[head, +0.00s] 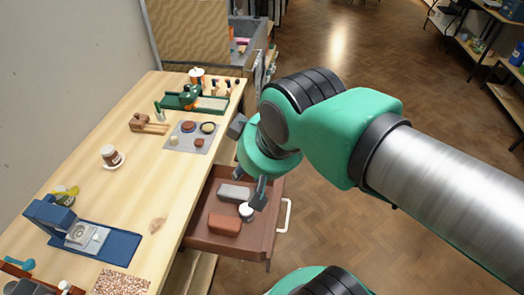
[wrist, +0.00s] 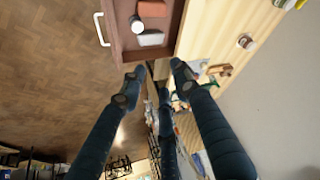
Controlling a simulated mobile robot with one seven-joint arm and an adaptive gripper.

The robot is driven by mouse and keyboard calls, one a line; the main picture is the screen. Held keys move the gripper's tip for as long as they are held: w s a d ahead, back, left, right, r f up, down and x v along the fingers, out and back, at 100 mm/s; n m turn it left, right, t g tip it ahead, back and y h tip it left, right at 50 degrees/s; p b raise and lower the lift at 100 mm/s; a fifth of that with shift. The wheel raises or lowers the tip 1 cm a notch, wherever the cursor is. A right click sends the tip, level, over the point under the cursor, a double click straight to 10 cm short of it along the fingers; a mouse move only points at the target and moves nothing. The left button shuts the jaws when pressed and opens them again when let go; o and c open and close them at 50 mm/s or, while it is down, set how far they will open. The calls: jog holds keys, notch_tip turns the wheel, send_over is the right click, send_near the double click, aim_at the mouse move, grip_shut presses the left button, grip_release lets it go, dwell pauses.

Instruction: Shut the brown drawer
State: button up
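The brown drawer (head: 228,246) is pulled out from the side of the wooden workbench. Its white handle (head: 285,215) is on its outer right side. A grey block (head: 234,192), a reddish-brown block (head: 225,224) and a small white jar (head: 247,210) lie inside. My gripper (head: 248,160) is open and empty, above the drawer's far end and near the bench edge. In the wrist view the drawer (wrist: 143,54) is at the top, beyond my spread fingers (wrist: 158,72), with the handle (wrist: 102,30) to its left. I see no contact between fingers and drawer.
The workbench top (head: 130,195) carries a blue device (head: 85,235), a brown jar on a saucer (head: 110,157), a grey mat with small dishes (head: 190,138) and a green tool (head: 190,98). Wooden floor right of the drawer is clear. Shelves stand far right.

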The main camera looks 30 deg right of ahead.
jog(key=c, duration=0.4)
jog(key=shift+w+d+f, duration=0.1)
jog(key=shift+w+f, duration=0.05)
jog(key=shift+w, duration=0.05)
grip_shut()
jog(key=w+d+f+m+g+y, duration=0.3)
jog(key=w+d+f+m+y, duration=0.3)
jog(key=d+f, duration=0.45)
jog(key=w+d+f+m+g+y, duration=0.25)
jog(key=w+d+f+m, duration=0.55)
jog(key=f, duration=0.4)
jog(key=s+d+f+m+t+y, duration=0.1)
jog(key=s+d+f+m+t, duration=0.2)
jog(key=d+f, duration=0.3)
jog(key=s+d+f+m+t+y, duration=0.2)
jog(key=d+f+m+t, duration=0.3)
jog(key=f, duration=0.7)
jog(key=s+d+f+m+t+y, duration=0.1)
jog(key=s+d+f+m+t, duration=0.3)
jog(key=d+f, duration=0.4)
jog(key=shift+s+d+f+m+t+p, duration=0.15)
jog(key=shift+d+f+m+t+p, duration=0.2)
jog(key=shift+f+m, duration=0.2)
